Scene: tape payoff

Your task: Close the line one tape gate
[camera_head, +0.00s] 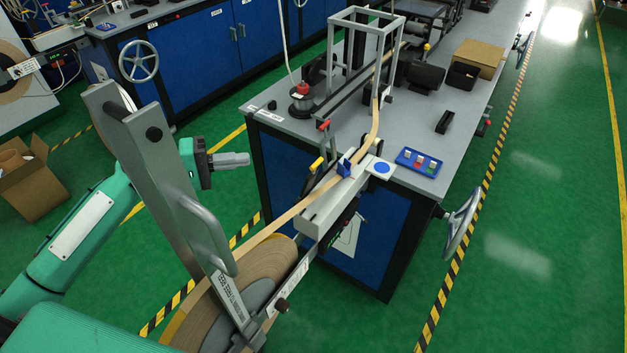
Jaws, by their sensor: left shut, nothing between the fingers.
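My left gripper (246,160) is shut and empty. It points right, beyond a long grey bar and left of the bench's front. The grey bar (160,170) has a loop handle (212,236) and stands tilted over the tape reel (262,266); it looks like the gate, but I cannot tell for certain. The gripper appears apart from the bar. Tan tape (280,220) runs from the reel over a white guide block (322,207) with a blue clip (344,168), then up onto the bench. My right gripper is out of view.
The grey-topped bench (415,130) has a handwheel (461,222) at its right side. A blue tray (419,162) and a cardboard box (478,57) stand on it. An open carton (28,180) is on the floor at left. Green floor is clear at right.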

